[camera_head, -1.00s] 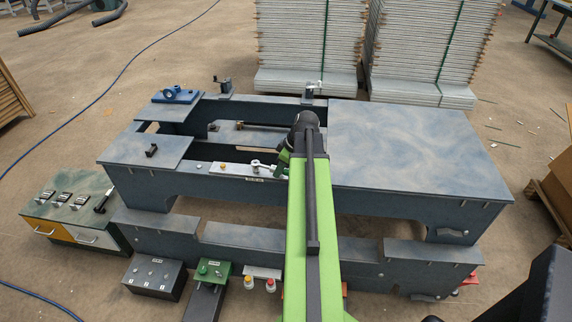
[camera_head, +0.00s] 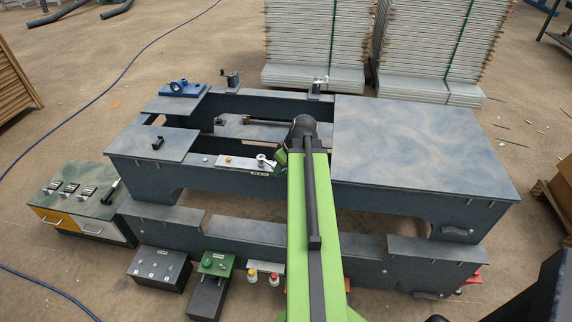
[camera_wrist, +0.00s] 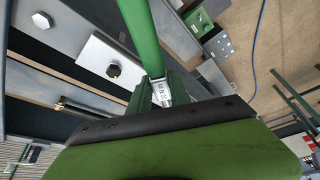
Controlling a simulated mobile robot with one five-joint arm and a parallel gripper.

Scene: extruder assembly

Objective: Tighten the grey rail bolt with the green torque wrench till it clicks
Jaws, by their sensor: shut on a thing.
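In the wrist view my gripper (camera_wrist: 160,92) is shut on the torque wrench. The wrench's green handle (camera_wrist: 140,28) runs up out of the top of the picture, and a silver section with markings sits between the fingers. The wrench's working end is outside this view. In the head view my arm hides most of the gripper. A small silver part (camera_head: 263,160) shows on the pale rail plate (camera_head: 245,165), left of the arm tip.
The dark blue machine frame (camera_head: 420,150) fills the middle, with raised walls around an open bay. A cabinet (camera_head: 60,215) stands at left. A black block (camera_head: 160,268) and a green-topped stand (camera_head: 215,263) are in front. Metal stacks (camera_head: 320,45) stand behind.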

